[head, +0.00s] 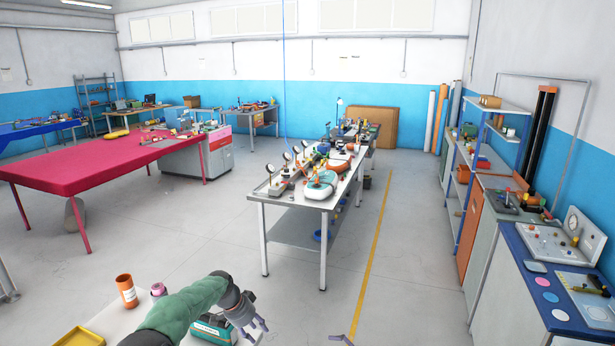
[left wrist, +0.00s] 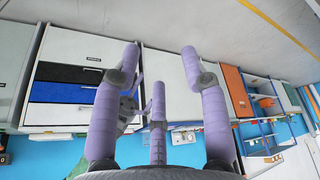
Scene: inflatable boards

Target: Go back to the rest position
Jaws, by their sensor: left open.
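My left gripper (head: 257,332) is at the bottom of the head view, at the end of my green-sleeved arm. It hangs low over the near bench's right end, beside a green box (head: 212,330). In the left wrist view its purple fingers (left wrist: 160,62) are spread apart with nothing between them. A small purple tip at the bottom edge of the head view, right of the left gripper, looks like part of my right gripper (head: 341,340); the rest of it is out of frame.
An orange canister (head: 126,291) and yellow tray (head: 80,337) are on the near bench. A metal table (head: 290,201) with gauges stands ahead. A pink-red table (head: 90,166) is left; a blue-topped bench (head: 535,290) is right.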

